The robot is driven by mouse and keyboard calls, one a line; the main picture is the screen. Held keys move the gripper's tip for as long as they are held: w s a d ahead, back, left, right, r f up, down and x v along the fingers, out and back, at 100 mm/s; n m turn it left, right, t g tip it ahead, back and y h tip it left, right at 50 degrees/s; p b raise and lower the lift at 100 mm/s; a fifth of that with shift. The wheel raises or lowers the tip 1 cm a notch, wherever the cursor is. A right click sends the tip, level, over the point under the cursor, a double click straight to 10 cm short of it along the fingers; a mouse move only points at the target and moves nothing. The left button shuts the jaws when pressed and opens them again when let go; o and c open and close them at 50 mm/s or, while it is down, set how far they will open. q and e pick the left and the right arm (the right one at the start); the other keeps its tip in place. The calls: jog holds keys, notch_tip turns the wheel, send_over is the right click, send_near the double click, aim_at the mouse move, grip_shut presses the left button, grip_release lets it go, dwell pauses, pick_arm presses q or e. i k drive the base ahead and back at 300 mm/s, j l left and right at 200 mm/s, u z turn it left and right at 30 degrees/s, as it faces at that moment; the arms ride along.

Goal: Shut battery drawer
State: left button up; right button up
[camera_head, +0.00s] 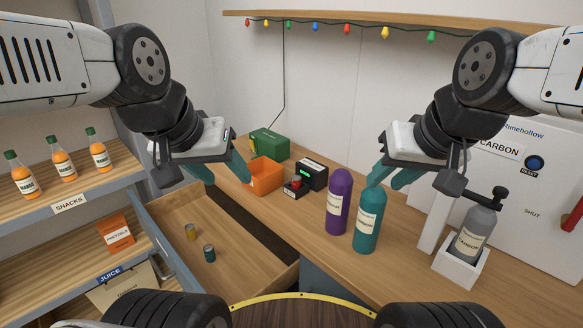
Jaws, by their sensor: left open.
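The wooden battery drawer (235,268) is pulled out from under the counter at the lower left. The drawer's near edge is partly hidden by my own body.
A purple bottle (339,203), the orange bin (266,177), a black charger-like box (314,174) and a green box (269,143) stand on the counter (300,229). A grey bottle (474,236) sits in a white holder at right. A snack shelf (60,215) borders the left.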

aim_at(243, 268)
jog(key=j+u, duration=0.2)
jog(key=u, duration=0.15)
jog(key=j+u, duration=0.45)
jog(key=u, duration=0.25)
jog(key=k+j+u, duration=0.15)
jog(key=u, duration=0.3)
